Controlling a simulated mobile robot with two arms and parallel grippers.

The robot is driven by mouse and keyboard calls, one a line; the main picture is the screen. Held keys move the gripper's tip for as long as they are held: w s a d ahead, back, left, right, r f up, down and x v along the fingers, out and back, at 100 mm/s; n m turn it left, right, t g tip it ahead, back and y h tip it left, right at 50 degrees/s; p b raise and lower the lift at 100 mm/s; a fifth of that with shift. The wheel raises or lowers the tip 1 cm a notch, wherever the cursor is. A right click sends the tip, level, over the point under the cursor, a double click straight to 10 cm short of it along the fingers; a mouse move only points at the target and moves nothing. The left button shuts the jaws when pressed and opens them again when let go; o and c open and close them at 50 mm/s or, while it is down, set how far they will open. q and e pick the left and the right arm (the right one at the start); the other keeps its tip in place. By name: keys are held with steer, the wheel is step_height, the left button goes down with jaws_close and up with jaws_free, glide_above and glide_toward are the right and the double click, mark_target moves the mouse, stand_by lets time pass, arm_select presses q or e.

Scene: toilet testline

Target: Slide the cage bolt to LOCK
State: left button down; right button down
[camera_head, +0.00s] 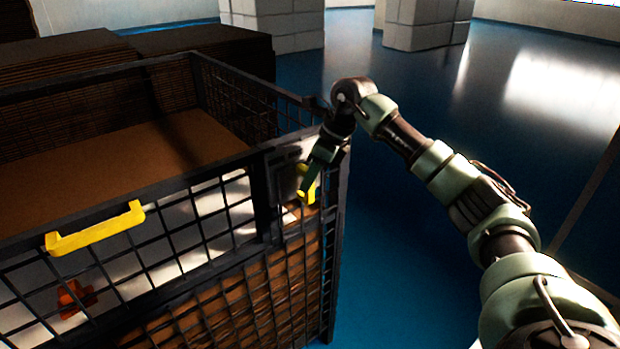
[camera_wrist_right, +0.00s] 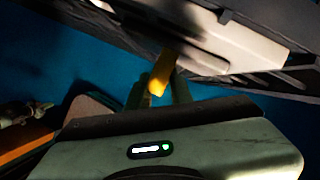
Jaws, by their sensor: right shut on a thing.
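The cage (camera_head: 262,200) is a dark wire-mesh crate at the left of the head view. Its bolt has a yellow handle (camera_head: 309,186) on a pale plate (camera_head: 288,178) near the front right corner. My right gripper (camera_head: 306,184) reaches down from above and is shut on the yellow bolt handle. In the right wrist view the yellow handle (camera_wrist_right: 161,75) sits between the two fingers, beside the pale plate (camera_wrist_right: 240,40). The fingers hide part of the handle. I cannot read any LOCK marking. My left gripper is not in view.
A yellow bar handle (camera_head: 95,229) is on the cage's front panel, with an orange-red piece (camera_head: 75,298) behind the mesh. Brown stacked sheets (camera_head: 205,45) stand behind. White block pillars (camera_head: 428,22) are at the back. The blue floor (camera_head: 400,250) right of the cage is clear.

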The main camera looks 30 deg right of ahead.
mark_target(289, 187)
steer(key=shift+a, duration=0.1)
steer(key=a, duration=0.5)
steer(key=shift+s+a, duration=0.2)
steer(key=shift+a, duration=0.2)
steer(key=shift+d, duration=0.1)
steer(key=c, duration=1.4)
jaws_free()
steer(key=shift+o, duration=0.2)
steer(key=shift+a+r, duration=0.1)
steer(key=shift+a, duration=0.2)
steer(key=shift+d, duration=0.15)
